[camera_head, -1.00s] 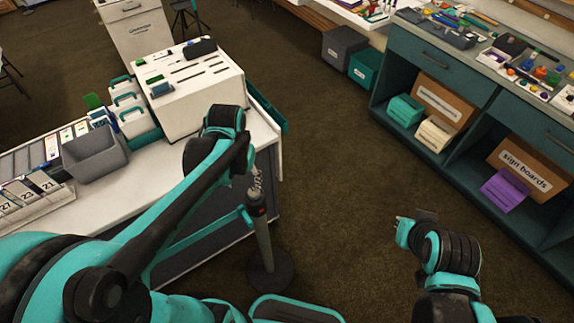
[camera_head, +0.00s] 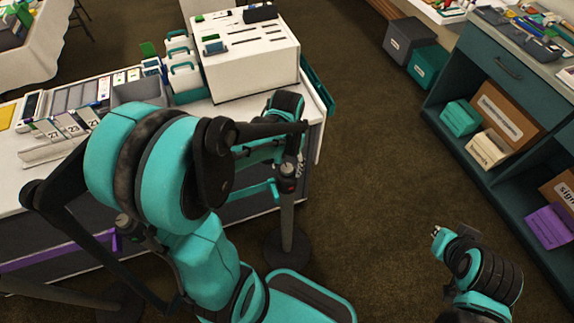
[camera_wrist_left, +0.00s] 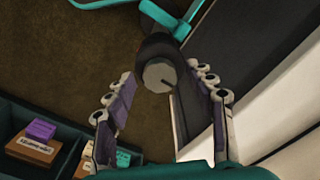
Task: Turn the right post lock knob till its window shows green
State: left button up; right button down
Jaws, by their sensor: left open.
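The right post (camera_head: 287,222) stands upright on a round dark base in front of the white counter. My left gripper (camera_head: 296,165) is at the post's top, pointing down. In the left wrist view, the post's dark head has a round grey knob (camera_wrist_left: 159,75) with a dark line on it. The knob lies between the two spread fingers of my left gripper (camera_wrist_left: 165,84), with gaps showing on both sides. A tiny red spot shows on the post head in the head view; the window cannot be made out clearly. My right gripper (camera_head: 438,232) is at lower right, away from the post.
Another post and a purple belt (camera_head: 60,256) are at lower left. The white counter (camera_head: 312,108) with a slotted box (camera_head: 250,70) stands behind the right post. A teal shelf unit (camera_head: 500,95) is at the right. Open carpet lies between.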

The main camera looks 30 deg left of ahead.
pick_arm(q)
jog(key=c, duration=1.2)
jog(key=shift+o, duration=0.2)
jog(key=n, duration=0.3)
jog(key=shift+n, duration=0.4)
jog(key=n, duration=0.4)
jog(key=shift+n, duration=0.3)
jog(key=n, duration=0.4)
jog(key=shift+n, duration=2.2)
